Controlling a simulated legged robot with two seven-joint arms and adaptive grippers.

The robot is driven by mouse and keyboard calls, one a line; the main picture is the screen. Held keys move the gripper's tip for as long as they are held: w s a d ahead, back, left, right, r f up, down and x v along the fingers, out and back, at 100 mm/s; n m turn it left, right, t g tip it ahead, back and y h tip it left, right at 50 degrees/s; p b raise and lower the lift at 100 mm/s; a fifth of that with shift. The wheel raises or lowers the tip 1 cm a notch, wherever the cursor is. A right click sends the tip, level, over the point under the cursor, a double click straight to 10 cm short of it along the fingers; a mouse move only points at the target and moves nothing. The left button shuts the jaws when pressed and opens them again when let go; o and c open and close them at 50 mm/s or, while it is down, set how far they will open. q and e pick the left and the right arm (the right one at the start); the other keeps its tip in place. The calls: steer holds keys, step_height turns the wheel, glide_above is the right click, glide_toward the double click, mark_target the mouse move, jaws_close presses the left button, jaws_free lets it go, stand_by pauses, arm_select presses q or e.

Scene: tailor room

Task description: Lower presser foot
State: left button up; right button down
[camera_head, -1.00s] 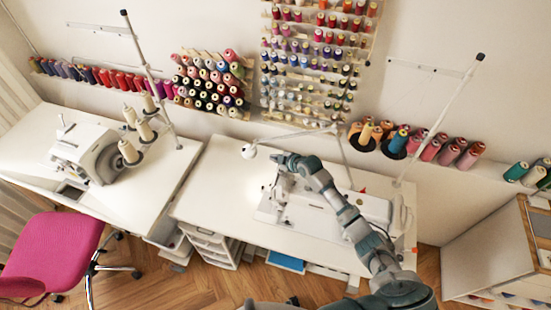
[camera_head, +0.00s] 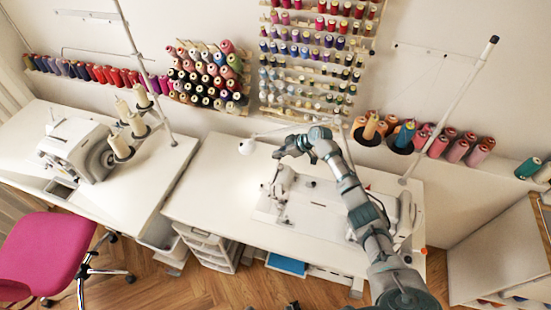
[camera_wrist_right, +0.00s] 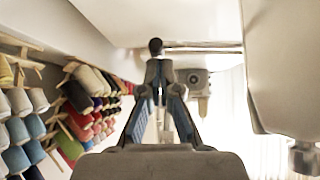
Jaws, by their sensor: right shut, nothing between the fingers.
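The white sewing machine (camera_head: 318,193) stands on the right-hand table. Its needle end (camera_head: 281,190) is at the left; the presser foot is too small to make out there. My right arm reaches over the machine from the lower right. My right gripper (camera_head: 281,153) is above and slightly behind the needle end, apart from it as far as I can tell. In the right wrist view my right gripper (camera_wrist_right: 158,68) has its fingertips together with nothing held. White machine-like surfaces (camera_wrist_right: 285,70) fill the right of that view. No presser lever can be told apart. My left gripper is not in view.
A lamp head (camera_head: 247,147) is left of the gripper, and a thread stand pole (camera_head: 452,105) rises at the right. Thread racks (camera_head: 312,65) cover the wall behind. The left of the white table (camera_head: 212,190) is clear. A second machine (camera_head: 78,148) stands far left.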

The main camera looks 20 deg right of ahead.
steer(key=shift+w+f+b, duration=0.15)
steer(key=shift+f+b, duration=0.3)
steer(key=shift+f, duration=0.3)
steer(key=shift+d, duration=0.2)
steer(key=shift+d+r, duration=0.15)
steer(key=shift+d, duration=0.05)
steer(key=shift+d+r, duration=0.15)
steer(key=shift+r, duration=0.05)
steer(key=shift+a+r+p, duration=0.25)
steer(key=shift+r+p, duration=0.35)
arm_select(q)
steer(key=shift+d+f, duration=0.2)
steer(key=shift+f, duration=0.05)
arm_select(e)
steer(key=shift+a+r, duration=0.1)
